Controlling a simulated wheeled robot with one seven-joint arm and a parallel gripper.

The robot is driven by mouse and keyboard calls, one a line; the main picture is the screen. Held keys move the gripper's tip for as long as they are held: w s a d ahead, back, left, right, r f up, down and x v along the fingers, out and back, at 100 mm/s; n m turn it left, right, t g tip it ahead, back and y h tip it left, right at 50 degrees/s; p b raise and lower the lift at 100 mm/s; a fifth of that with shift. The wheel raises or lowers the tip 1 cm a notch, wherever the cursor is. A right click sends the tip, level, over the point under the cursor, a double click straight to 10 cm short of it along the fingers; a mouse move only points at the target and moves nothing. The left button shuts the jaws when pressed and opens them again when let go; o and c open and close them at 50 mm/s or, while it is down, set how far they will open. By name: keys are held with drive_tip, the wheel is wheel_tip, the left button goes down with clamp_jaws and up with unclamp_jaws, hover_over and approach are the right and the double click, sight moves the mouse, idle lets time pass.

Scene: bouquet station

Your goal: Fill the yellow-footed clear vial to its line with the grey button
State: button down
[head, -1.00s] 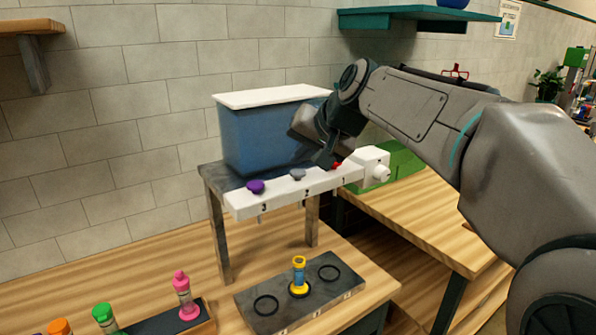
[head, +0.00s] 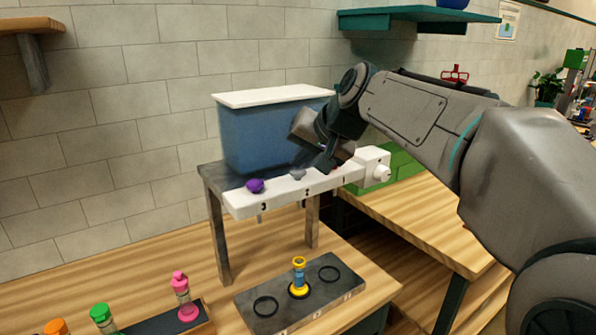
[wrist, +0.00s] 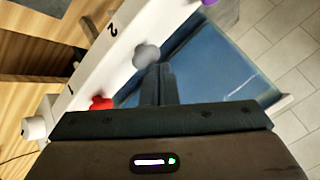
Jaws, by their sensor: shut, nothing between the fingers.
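The yellow-footed vial (head: 299,277) stands upright in the middle ring of a dark plate (head: 255,317), below the white dispenser bar (head: 285,196). It has a yellow top and a bluish middle; its line and fill level are too small to tell. The grey button (head: 297,174) sits on the bar by the number 2 and shows also in the wrist view (wrist: 147,54). My gripper (head: 322,166) is shut and empty, above the bar just right of the grey button. In the wrist view its fingertips (wrist: 158,72) are close to the button; contact cannot be told.
A purple button (head: 255,185) is at the bar's left; a red button (wrist: 101,103) is at its right, hidden in the head view. A blue tank (head: 265,135) stands behind the bar. Several capped vials, one pink-topped (head: 182,294), stand at lower left.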

sight(302, 173)
drive_tip(key=shift+f+b, duration=0.5)
drive_tip(key=shift+f, duration=0.1)
idle(0.3)
drive_tip(key=shift+r, duration=0.1)
drive_tip(key=shift+r+p, duration=0.85)
drive_tip(key=shift+r, duration=0.1)
drive_tip(key=shift+r, duration=0.1)
wheel_tip(302, 173, up, 5)
drive_tip(key=p, duration=0.4)
drive_tip(key=shift+d+f, duration=0.1)
drive_tip(key=shift+f, duration=0.1)
idle(1.3)
